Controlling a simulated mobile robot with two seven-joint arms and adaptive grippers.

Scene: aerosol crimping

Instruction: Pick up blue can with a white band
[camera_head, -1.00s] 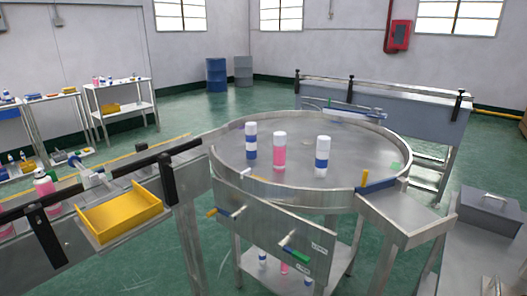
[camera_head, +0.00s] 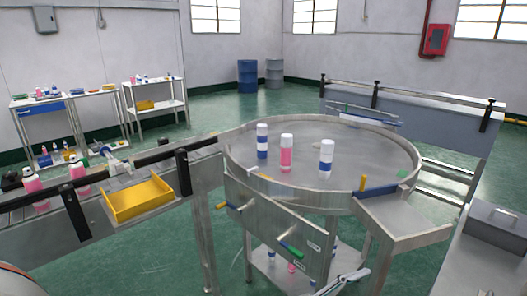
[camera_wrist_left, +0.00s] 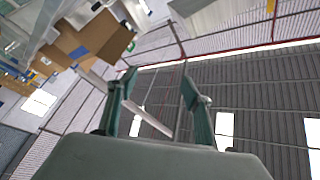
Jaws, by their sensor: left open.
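The blue can with a white band (camera_head: 262,141) stands upright on the round steel table, at the left of three cans there. It has a white cap. A pink can with a white cap (camera_head: 286,153) stands to its right. A white can with a blue band (camera_head: 326,158) stands further right. My left gripper (camera_wrist_left: 160,98) shows in the left wrist view with its two green fingers spread and no can between them. That view looks at the walls and roof, with no target can visible.
The round table (camera_head: 235,165) has a raised rim and a steel panel (camera_head: 265,225) in front. A yellow tray (camera_head: 138,199) sits beside the conveyor (camera_head: 95,212) at left, with pink cans behind its rail. A grey box (camera_head: 495,220) stands at right. More cans are on the shelf below.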

